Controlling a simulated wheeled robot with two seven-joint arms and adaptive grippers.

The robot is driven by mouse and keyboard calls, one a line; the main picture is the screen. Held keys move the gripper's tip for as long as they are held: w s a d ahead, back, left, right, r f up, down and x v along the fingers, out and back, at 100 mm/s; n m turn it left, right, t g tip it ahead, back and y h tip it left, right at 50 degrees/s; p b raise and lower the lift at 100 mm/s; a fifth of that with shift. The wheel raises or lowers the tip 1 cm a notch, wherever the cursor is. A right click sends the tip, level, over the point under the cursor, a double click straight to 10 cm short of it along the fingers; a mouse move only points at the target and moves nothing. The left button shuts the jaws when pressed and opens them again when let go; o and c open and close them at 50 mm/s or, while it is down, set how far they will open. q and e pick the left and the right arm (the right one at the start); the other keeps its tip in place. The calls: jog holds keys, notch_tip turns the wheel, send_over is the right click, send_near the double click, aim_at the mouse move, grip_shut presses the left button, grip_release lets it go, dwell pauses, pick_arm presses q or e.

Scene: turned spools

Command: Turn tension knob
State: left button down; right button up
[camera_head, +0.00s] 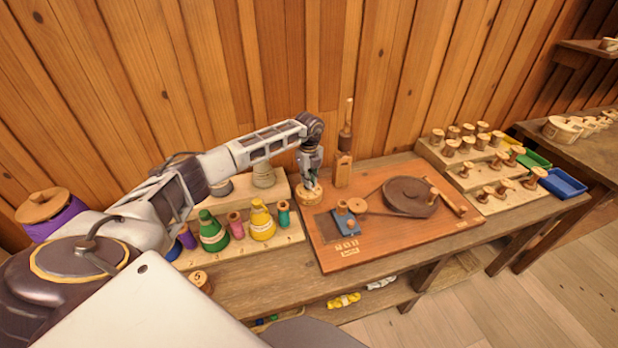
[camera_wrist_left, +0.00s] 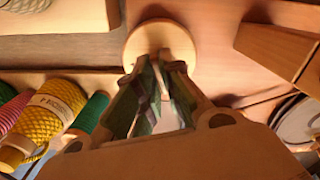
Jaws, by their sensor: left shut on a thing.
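A round, pale wooden knob (camera_head: 308,197) sits at the back left corner of the wooden winder board (camera_head: 385,247). My left gripper (camera_head: 313,186) points down at it from above. In the left wrist view the fingertips (camera_wrist_left: 160,58) are close together at the middle of the knob's round top (camera_wrist_left: 148,38). The gripper is shut on the knob; the exact contact is partly hidden by the fingers. My right gripper is in neither view.
The board carries a dark wheel (camera_head: 407,193), a small blue block (camera_head: 346,223) and an upright wooden post (camera_head: 343,165). Yarn cones, including a yellow one (camera_head: 262,222), stand left of it. A stepped spool rack (camera_head: 470,165) stands right. A plank wall is behind.

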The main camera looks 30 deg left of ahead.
pick_arm(q)
jog(key=shift+n, duration=0.6)
jog(key=c, duration=1.6)
grip_release()
jog(key=shift+o, duration=0.2)
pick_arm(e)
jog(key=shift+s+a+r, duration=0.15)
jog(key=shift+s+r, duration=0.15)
pick_arm(q)
notch_tip(320, 180, up, 12)
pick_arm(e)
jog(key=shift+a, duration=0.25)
